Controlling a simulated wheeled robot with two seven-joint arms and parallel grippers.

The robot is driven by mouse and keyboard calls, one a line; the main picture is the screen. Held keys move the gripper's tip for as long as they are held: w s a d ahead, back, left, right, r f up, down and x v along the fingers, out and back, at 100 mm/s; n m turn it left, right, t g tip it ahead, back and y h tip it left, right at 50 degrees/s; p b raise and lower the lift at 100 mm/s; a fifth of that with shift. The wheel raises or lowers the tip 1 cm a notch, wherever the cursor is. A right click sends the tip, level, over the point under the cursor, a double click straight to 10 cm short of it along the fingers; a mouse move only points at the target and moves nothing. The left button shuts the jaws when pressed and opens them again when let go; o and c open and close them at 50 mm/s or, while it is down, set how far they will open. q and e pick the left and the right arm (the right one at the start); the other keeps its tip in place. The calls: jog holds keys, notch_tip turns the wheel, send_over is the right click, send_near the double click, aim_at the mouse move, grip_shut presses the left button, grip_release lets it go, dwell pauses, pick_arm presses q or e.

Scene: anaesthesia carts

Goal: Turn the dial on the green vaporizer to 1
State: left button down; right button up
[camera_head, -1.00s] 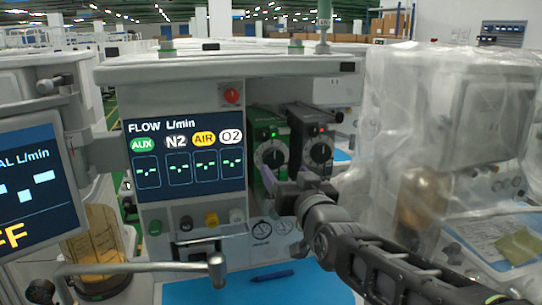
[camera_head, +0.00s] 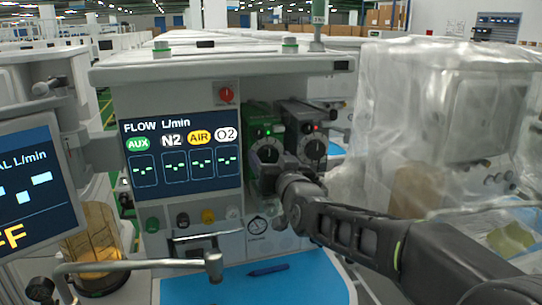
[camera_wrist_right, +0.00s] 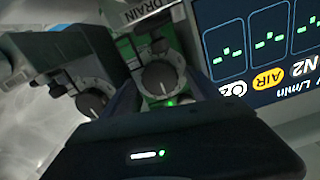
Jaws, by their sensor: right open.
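The green vaporizer (camera_head: 258,113) stands on the cart right of the flow screen. Its round black-and-white dial (camera_head: 268,154) faces me, and its number setting is too small to read. My right gripper (camera_head: 272,178) is just in front of and below this dial, hiding the vaporizer's lower part. In the right wrist view the dial's dark knob (camera_wrist_right: 160,78) appears between the two dark fingers (camera_wrist_right: 160,92), which are open. I cannot tell whether they touch it. My left gripper is not in view.
A dark grey vaporizer (camera_head: 304,115) with a similar dial (camera_head: 315,150) stands close on the right. The flow screen (camera_head: 181,158) is on the left. A plastic-covered machine (camera_head: 440,120) stands at right. A blue work surface (camera_head: 215,290) with a pen (camera_head: 268,269) lies below.

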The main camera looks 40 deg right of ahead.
jog(key=shift+c, duration=0.5)
jog(key=c, duration=1.3)
jog(key=shift+o, duration=0.2)
jog(key=shift+n, duration=0.3)
jog(key=shift+f+n+b, duration=0.1)
jog(key=shift+n+b, duration=0.75)
jog(key=shift+n, duration=0.25)
jog(key=shift+w+a+n+b, duration=0.1)
jog(key=shift+n+b, duration=0.35)
jog(key=shift+n, duration=1.55)
